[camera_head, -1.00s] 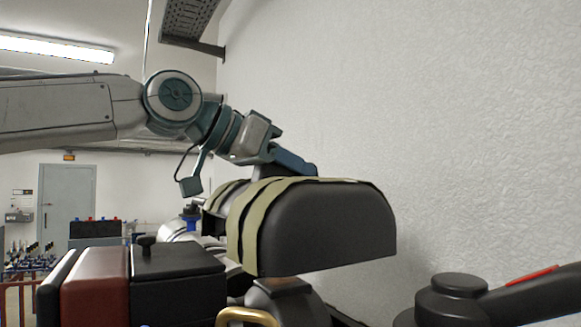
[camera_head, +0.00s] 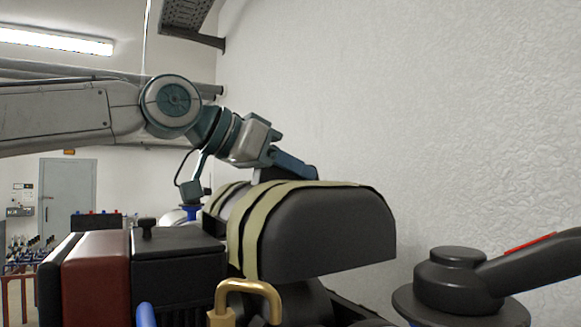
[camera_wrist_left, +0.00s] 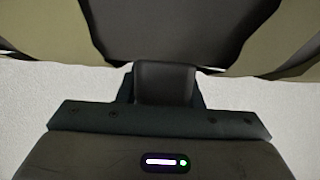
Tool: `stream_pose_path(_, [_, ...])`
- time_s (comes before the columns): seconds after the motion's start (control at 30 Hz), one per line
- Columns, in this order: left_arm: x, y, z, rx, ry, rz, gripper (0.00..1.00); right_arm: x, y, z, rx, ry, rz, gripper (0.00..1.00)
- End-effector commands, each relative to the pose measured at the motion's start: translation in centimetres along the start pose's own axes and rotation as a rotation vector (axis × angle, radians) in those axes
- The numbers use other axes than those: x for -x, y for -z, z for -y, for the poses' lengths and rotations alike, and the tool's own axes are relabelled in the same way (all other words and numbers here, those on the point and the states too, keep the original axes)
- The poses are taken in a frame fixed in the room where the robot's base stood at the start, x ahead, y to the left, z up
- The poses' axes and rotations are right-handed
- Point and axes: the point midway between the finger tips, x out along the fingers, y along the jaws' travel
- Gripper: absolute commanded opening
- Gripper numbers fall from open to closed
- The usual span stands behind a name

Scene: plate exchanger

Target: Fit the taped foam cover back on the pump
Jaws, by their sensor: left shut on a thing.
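The foam cover (camera_head: 325,232) is a dark, rounded half-cylinder shell with olive tape bands (camera_head: 247,232) around it. It is in the middle of the head view. My left gripper (camera_head: 290,168) comes from the upper left and is shut on the top of the cover, at a raised dark part. In the left wrist view the gripper's jaws (camera_wrist_left: 165,84) close on a dark block, with the taped cover (camera_wrist_left: 170,30) beyond it. The pump is not clearly visible; a dark body (camera_head: 300,300) shows under the cover. I cannot tell whether the cover touches it. My right gripper is out of view.
A brass padlock (camera_head: 246,298) is in front of the cover. Black and dark red blocks (camera_head: 95,280) stand to its left. A dark round fitting with a lever arm (camera_head: 458,272) is at the lower right. A pale wall (camera_head: 450,120) rises behind, and a grey door (camera_head: 68,195) is far left.

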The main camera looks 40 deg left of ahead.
Motion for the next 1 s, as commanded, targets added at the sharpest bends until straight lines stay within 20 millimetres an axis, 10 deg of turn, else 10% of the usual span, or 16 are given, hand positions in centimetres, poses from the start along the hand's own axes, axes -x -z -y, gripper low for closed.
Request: stream_pose_path(1.0, [-1.9,-4.5,-0.1,0.0,-0.001,0.001,0.0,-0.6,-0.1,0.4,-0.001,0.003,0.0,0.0])
